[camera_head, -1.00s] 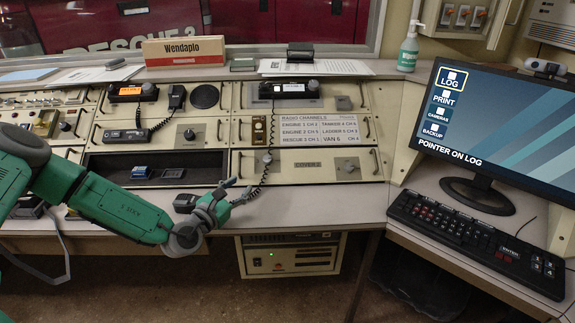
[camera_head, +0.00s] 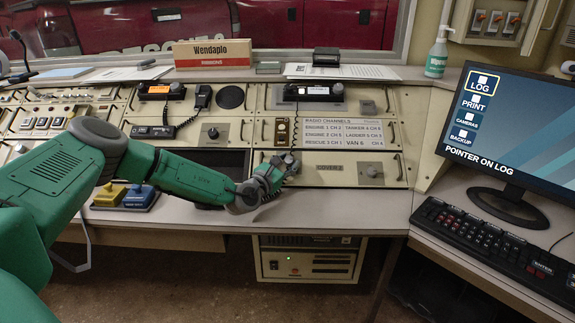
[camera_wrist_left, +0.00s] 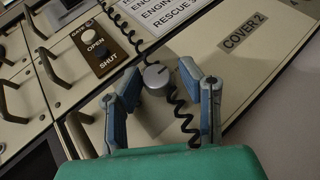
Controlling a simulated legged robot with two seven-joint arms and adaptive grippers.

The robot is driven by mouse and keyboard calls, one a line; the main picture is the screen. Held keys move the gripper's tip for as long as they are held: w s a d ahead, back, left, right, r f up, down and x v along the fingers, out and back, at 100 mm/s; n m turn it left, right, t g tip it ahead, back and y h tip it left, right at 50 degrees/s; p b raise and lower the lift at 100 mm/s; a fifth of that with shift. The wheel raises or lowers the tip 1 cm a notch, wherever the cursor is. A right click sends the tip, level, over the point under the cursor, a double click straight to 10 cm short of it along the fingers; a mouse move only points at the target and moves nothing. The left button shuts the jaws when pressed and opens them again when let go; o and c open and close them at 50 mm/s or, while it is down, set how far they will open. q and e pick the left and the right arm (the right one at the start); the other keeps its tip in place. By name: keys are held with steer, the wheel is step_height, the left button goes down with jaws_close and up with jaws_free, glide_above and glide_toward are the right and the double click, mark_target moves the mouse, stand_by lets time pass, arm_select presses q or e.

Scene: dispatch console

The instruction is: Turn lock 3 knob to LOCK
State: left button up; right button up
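My left gripper (camera_head: 287,166) is at the left part of the panel marked COVER 2 (camera_head: 330,168). In the left wrist view the gripper (camera_wrist_left: 170,84) is open, with its fingers apart. A small round grey knob (camera_wrist_left: 156,76) with a dark pointer line shows between and just beyond the fingertips. I cannot tell whether a finger touches it. The gripper hides this knob in the head view. No lock 3 or LOCK marking is readable, so I cannot tell whether this is the lock 3 knob. My right gripper is not in view.
A coiled black cord (camera_wrist_left: 181,108) hangs between the fingers. A plate marked OPEN and SHUT (camera_wrist_left: 97,45) is beside the knob. Another knob (camera_head: 371,172) is right of the COVER 2 label. Yellow (camera_head: 110,195) and blue (camera_head: 140,198) boxes lie below my arm.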

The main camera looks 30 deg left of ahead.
arm_select(q)
steer(key=shift+a+f, duration=0.15)
steer(key=shift+a, duration=0.35)
jaws_close()
steer(key=shift+s, duration=0.1)
steer(key=shift+d, duration=0.15)
